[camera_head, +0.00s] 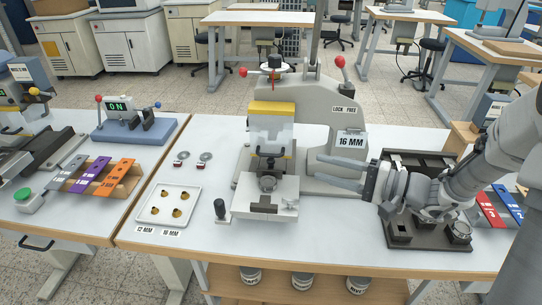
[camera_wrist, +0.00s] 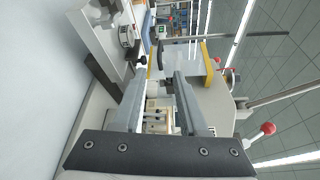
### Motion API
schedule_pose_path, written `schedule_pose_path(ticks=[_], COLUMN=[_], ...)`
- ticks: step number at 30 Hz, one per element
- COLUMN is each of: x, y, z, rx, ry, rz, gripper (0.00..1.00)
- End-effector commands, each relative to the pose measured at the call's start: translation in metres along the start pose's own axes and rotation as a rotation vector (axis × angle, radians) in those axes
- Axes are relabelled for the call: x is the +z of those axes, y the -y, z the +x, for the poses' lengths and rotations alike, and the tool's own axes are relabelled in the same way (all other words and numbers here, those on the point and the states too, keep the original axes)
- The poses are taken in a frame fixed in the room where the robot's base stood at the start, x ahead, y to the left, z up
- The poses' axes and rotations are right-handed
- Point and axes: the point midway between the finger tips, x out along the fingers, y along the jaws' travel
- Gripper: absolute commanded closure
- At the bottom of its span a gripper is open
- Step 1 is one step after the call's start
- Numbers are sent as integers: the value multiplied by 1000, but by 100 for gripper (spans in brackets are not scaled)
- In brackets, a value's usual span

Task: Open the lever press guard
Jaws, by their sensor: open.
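The lever press (camera_head: 320,125) stands mid-table, a grey frame with red-knobbed levers. Its guard appears to be the pale, partly clear panel (camera_head: 270,128) with a yellow top band (camera_head: 270,108), in front of the press head. In the wrist view the yellow edge (camera_wrist: 206,62) lies beyond my fingers, to the right. Whether the guard is latched cannot be told. My gripper (camera_head: 313,169) is open and empty, right of the press's front block and pointing left towards it, apart from the guard. Its two fingers (camera_wrist: 160,76) also show in the wrist view.
A dark tray (camera_head: 433,234) lies below my wrist at right. A black-knobbed handle (camera_head: 220,208) stands at the press's front left. The table front is clear.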

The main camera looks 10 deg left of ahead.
Motion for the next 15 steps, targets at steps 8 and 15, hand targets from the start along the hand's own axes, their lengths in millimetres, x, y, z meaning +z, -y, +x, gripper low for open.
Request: schedule_pose_path(ticks=[8, 15], x=[1, 2], y=[-2, -2], z=[64, 111], rx=[2, 2], ry=[6, 6], rz=[0, 0], gripper=[58, 58])
